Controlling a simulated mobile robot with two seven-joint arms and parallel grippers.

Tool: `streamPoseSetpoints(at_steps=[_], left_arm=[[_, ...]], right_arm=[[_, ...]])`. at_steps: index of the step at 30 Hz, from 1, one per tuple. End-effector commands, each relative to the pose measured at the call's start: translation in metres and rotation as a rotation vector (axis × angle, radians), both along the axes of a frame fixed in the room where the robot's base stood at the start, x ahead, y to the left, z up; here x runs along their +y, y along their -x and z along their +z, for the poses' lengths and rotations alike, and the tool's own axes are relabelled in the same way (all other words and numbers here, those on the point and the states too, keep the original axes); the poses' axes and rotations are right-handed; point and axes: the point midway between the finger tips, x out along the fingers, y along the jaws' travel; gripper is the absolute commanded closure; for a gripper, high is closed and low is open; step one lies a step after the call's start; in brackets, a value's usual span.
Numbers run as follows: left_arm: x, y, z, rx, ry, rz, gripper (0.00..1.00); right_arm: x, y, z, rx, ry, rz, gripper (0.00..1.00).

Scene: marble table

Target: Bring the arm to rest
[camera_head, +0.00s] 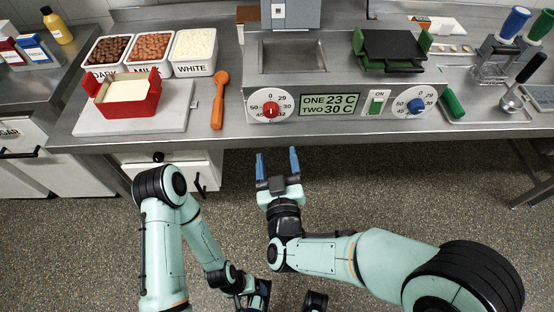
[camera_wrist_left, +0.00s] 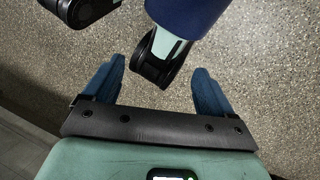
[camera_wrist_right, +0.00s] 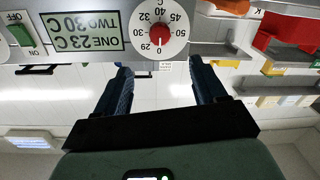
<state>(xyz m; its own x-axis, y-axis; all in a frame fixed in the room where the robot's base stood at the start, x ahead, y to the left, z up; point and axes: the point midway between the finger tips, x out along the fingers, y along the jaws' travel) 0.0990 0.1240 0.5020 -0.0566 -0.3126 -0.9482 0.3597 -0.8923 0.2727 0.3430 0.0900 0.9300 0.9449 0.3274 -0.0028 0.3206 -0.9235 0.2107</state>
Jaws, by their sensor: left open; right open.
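My right gripper (camera_head: 277,163) is in the middle of the head view, just in front of the metal counter's front edge. Its two blue fingers are spread, with nothing between them. In the right wrist view the fingers (camera_wrist_right: 161,78) are also apart and empty, with the control panel beyond them. My left arm bends down at the left of the head view, and its gripper (camera_head: 256,294) is low near the bottom edge, partly hidden. In the left wrist view its blue fingers (camera_wrist_left: 157,82) are apart, with the speckled floor and part of my own arm beyond them.
The counter (camera_head: 220,135) carries a machine with two dials (camera_head: 270,109), a red mould (camera_head: 128,97) on a board, an orange spatula (camera_head: 220,98), chocolate tubs (camera_head: 195,53) and a ladle (camera_head: 512,101). Drawers stand below at left. Floor (camera_head: 350,190) in front is clear.

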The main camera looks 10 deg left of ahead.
Motion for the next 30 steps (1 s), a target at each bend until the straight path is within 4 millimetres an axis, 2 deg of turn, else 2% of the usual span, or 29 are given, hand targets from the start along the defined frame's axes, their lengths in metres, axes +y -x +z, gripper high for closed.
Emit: streamPoseSetpoints(at_steps=[13, 17, 20, 23, 24, 26, 27, 29, 30], left_arm=[[0.000, 0.000, 0.000, 0.000, 0.000, 0.000, 0.15], [0.000, 0.000, 0.005, 0.001, 0.000, 0.000, 0.15], [0.000, 0.000, 0.016, 0.002, 0.001, -0.002, 0.15], [0.000, -0.001, 0.031, 0.006, 0.002, -0.003, 0.15], [0.000, -0.001, 0.037, 0.008, 0.002, -0.004, 0.15], [0.000, -0.001, 0.045, 0.011, 0.003, -0.004, 0.15], [0.000, -0.002, 0.051, 0.013, 0.003, -0.005, 0.15], [0.000, -0.002, 0.060, 0.016, 0.005, -0.007, 0.15], [-0.001, -0.003, 0.066, 0.019, 0.006, -0.008, 0.15]], right_arm=[[0.000, 0.000, 0.000, 0.001, 0.000, 0.000, 0.30], [-0.008, -0.007, -0.018, 0.058, 0.013, -0.003, 0.30], [-0.027, -0.016, -0.061, 0.195, 0.029, -0.013, 0.30], [-0.061, -0.016, -0.123, 0.411, 0.034, -0.040, 0.30], [-0.076, -0.012, -0.149, 0.509, 0.027, -0.056, 0.30], [-0.100, 0.000, -0.187, 0.661, 0.010, -0.086, 0.30], [-0.117, 0.012, -0.210, 0.763, -0.007, -0.109, 0.30], [-0.140, 0.035, -0.242, 0.921, -0.041, -0.150, 0.30], [-0.155, 0.053, -0.261, 1.026, -0.068, -0.182, 0.30]])
